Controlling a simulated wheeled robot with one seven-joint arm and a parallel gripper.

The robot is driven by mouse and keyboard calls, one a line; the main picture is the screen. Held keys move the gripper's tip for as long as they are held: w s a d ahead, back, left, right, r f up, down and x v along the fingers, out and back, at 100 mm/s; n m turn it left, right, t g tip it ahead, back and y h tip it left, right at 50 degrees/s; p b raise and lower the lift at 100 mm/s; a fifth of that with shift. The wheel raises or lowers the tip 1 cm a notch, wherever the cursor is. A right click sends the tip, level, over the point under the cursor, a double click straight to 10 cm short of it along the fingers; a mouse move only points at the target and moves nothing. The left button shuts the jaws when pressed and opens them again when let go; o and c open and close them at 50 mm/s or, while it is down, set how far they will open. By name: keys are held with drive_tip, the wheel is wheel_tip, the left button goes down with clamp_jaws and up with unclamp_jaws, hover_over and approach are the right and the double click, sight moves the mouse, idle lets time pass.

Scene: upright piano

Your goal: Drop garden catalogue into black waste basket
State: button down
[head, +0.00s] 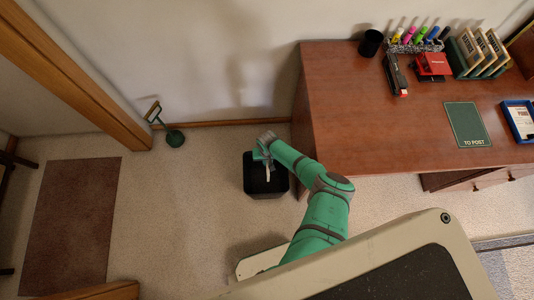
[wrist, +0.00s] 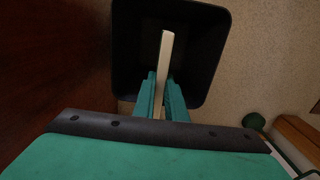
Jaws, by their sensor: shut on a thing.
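The black waste basket (head: 262,186) stands on the carpet beside the left end of the desk. It fills the upper middle of the wrist view (wrist: 205,80), seen from above into its dark opening. My gripper (head: 265,160) is over the basket, its green fingers also showing in the wrist view (wrist: 161,95). It is shut on a thin pale item, the garden catalogue (wrist: 166,55), seen edge-on. The catalogue shows as a small pale strip (head: 268,174) in the head view, over the basket's opening. Its cover is not visible, and its exact height is hard to tell.
The brown desk (head: 390,125) stands close on the right, with a green "TO POST" mat (head: 467,124), a red punch (head: 431,66) and a stapler (head: 396,76) on it. A green-based stand (head: 174,138) is by the wall.

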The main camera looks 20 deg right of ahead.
drive_tip(key=shift+d+f, duration=0.1)
drive_tip(key=c, duration=1.7)
unclamp_jaws()
drive_tip(key=shift+s+d, duration=0.1)
drive_tip(key=shift+s, duration=0.05)
wheel_tip(320, 180, up, 9)
drive_tip(key=shift+d+r, duration=0.1)
drive_tip(key=shift+a+r, duration=0.2)
drive_tip(key=shift+r, duration=0.45)
drive_tip(key=shift+d+r, duration=0.2)
drive_tip(key=shift+a, duration=0.1)
